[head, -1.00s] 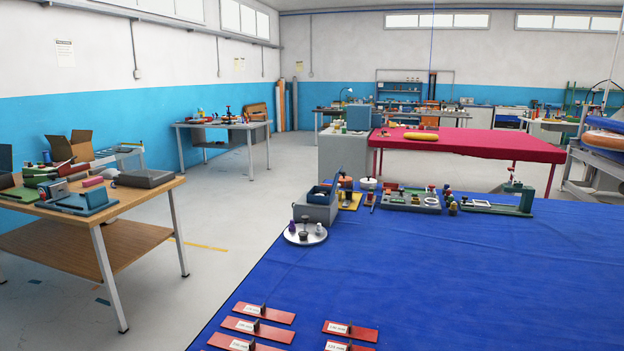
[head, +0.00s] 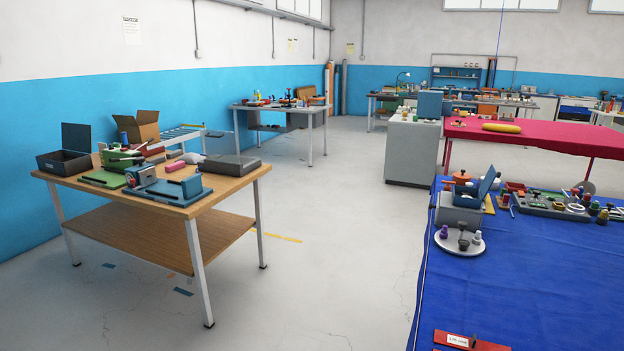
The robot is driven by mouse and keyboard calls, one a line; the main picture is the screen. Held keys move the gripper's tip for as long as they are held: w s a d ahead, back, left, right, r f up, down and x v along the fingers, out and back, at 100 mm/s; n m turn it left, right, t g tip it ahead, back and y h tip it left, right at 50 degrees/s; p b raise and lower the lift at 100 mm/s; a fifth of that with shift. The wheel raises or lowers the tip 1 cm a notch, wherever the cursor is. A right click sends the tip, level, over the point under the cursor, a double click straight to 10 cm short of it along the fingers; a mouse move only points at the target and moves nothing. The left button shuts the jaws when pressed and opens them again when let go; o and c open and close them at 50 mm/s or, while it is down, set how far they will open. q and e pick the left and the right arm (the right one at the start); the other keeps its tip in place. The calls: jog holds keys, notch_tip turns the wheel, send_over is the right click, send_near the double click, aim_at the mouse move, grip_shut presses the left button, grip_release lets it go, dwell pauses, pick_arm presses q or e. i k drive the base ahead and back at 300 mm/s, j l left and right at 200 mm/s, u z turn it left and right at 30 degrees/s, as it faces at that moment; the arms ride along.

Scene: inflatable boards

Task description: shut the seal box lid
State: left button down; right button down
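The inside of both boxes is mostly hidden. Neither of my grippers is in view.
The wooden table (head: 228,188) also holds a cardboard box (head: 137,126), a blue device (head: 170,190) and a flat grey case (head: 230,165). A round tray (head: 459,242) lies on the blue table (head: 540,290). Grey floor (head: 330,240) between the tables is clear.

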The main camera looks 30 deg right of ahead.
aim_at(491, 174)
jog(key=i+z, duration=0.2)
jog(key=i, duration=0.2)
jog(key=i+j+z, duration=0.2)
jog(key=i, duration=0.2)
jog(key=i+j+z, duration=0.15)
jog(key=i, duration=0.25)
